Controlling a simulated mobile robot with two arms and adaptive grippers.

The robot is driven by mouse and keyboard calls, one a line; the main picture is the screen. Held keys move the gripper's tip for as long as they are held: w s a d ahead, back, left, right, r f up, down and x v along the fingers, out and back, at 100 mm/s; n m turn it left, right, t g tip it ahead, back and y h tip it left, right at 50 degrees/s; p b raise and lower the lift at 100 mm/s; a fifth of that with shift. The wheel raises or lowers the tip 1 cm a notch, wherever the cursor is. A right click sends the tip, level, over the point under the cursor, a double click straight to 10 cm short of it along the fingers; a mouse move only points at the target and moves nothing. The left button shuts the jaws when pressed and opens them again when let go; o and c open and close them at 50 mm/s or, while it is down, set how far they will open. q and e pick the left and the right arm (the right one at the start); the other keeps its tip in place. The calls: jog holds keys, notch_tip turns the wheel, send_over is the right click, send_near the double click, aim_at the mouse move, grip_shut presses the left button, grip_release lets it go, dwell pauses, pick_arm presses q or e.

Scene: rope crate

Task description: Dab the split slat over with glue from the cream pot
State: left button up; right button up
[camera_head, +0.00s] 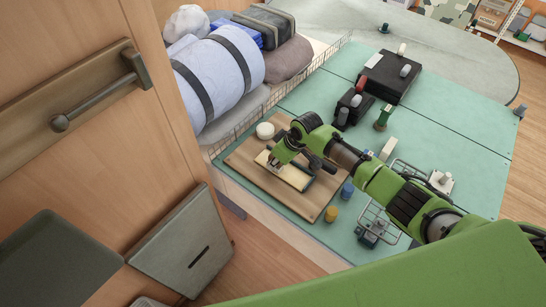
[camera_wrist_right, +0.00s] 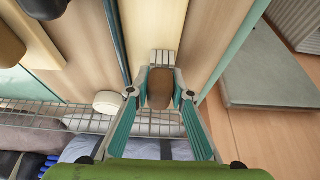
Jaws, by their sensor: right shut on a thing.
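A pale yellow slat (camera_head: 292,178) lies on a brown wooden board (camera_head: 250,165) on the green-topped table. It also shows in the wrist view (camera_wrist_right: 155,25); I cannot make out its split. The cream pot (camera_head: 265,131) stands at the board's far left; the wrist view shows it (camera_wrist_right: 107,103) left of the fingers. My right gripper (camera_head: 276,160) is over the slat's upper left end. In the wrist view the gripper (camera_wrist_right: 160,92) is shut on a brown brush-like tool (camera_wrist_right: 160,88) with pale bristles (camera_wrist_right: 162,57) toward the slat. I cannot tell whether they touch. My left gripper is not in view.
A yellow jar (camera_head: 331,214) and a blue jar (camera_head: 347,189) stand by the board. A wire rack (camera_head: 372,218), a green spool (camera_head: 382,119) and black cases (camera_head: 388,76) stand farther right. A wire fence (camera_head: 240,128) separates the table from bundled bedding (camera_head: 220,75).

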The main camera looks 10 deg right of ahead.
aim_at(282, 169)
jog(key=shift+s+d+r+p, duration=0.1)
jog(key=shift+s+d+p, duration=0.5)
jog(key=shift+s+p, duration=0.15)
jog(key=shift+s+d, duration=0.1)
jog(key=shift+s, duration=0.05)
jog(key=shift+s+d+p, duration=0.4)
jog(key=shift+s+p, duration=0.1)
jog(key=shift+p, duration=0.1)
jog(key=shift+s+d+p, duration=0.55)
jog(key=shift+s+p, duration=0.1)
jog(key=shift+s, duration=0.1)
jog(key=shift+s+d, duration=0.15)
